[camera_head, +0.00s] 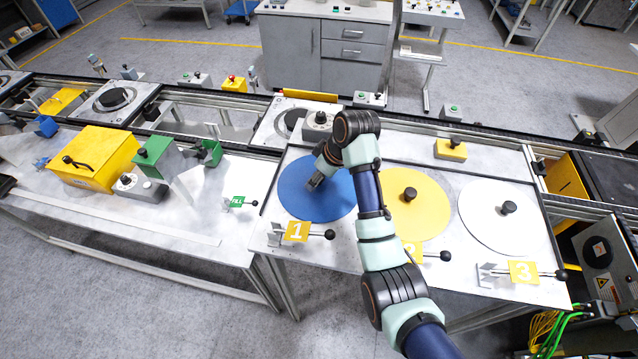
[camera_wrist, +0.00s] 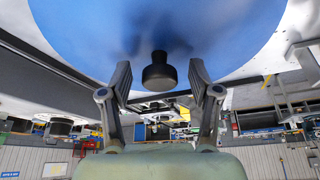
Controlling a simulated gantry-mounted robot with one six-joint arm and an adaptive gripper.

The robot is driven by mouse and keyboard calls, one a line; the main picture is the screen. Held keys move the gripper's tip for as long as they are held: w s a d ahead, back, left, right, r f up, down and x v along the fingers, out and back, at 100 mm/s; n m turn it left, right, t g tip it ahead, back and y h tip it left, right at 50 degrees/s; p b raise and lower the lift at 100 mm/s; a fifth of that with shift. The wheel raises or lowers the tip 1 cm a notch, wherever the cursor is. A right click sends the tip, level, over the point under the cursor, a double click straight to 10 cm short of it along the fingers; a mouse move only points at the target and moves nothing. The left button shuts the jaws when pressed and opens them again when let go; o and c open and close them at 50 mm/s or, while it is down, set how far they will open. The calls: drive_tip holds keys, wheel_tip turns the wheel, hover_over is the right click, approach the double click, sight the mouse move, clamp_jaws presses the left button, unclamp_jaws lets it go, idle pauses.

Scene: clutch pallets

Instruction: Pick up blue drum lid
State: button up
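The blue drum lid (camera_head: 302,200) is a flat round disc lying on the table behind the yellow sign 1. It also fills the upper part of the wrist view (camera_wrist: 215,30). My gripper (camera_head: 314,185) is over the lid in the head view. In the wrist view my gripper (camera_wrist: 160,75) is open, with one finger on each side of the lid's black knob (camera_wrist: 158,72). The fingers stand apart from the knob with a gap on both sides. My arm hides the lid's right edge in the head view, and the knob is hidden there.
A yellow lid (camera_head: 425,212) and a white lid (camera_head: 490,225) with black knobs lie to the right on the same table. Levers with signs 1 (camera_head: 297,231) and 3 (camera_head: 523,272) stand along the front edge. A yellow box (camera_head: 100,158) stands on the left table.

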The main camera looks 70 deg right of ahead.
clamp_jaws()
wheel_tip(320, 180, up, 10)
drive_tip(key=shift+f+p, duration=0.2)
drive_tip(key=shift+p, duration=0.3)
drive_tip(key=shift+r+p, duration=0.3)
drive_tip(key=shift+r, duration=0.05)
